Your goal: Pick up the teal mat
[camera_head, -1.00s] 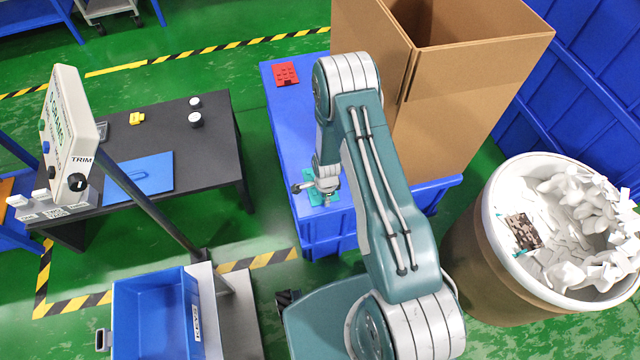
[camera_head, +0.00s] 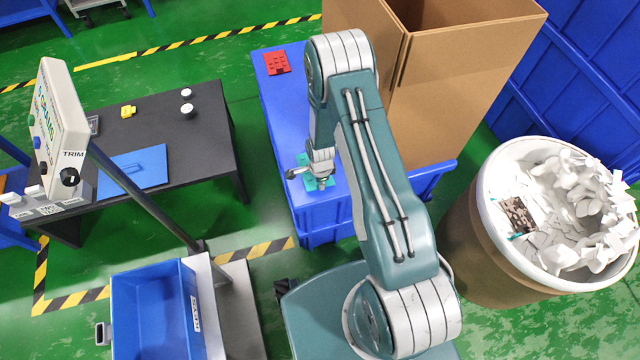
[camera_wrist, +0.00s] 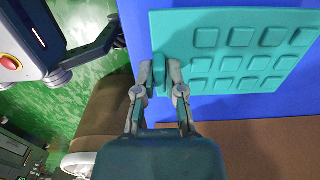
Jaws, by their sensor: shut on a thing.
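The teal mat (camera_wrist: 235,52) has rows of raised square pads and lies over a blue surface in the wrist view. My gripper (camera_wrist: 160,76) is shut on a raised teal tab near the mat's left edge, with one finger on each side. In the head view the mat (camera_head: 319,184) shows as a small teal patch near the front of the blue crate top. My gripper (camera_head: 316,172) is right at it and, with my arm, hides part of it. I cannot tell whether the mat is clear of the crate.
A red mat (camera_head: 276,63) lies at the back of the blue crate (camera_head: 281,120). A tall cardboard box (camera_head: 440,110) stands close on the right, then a drum of white scraps (camera_head: 480,225). A dark table (camera_head: 205,150) stands left. A blue bin (camera_head: 150,310) is at front left.

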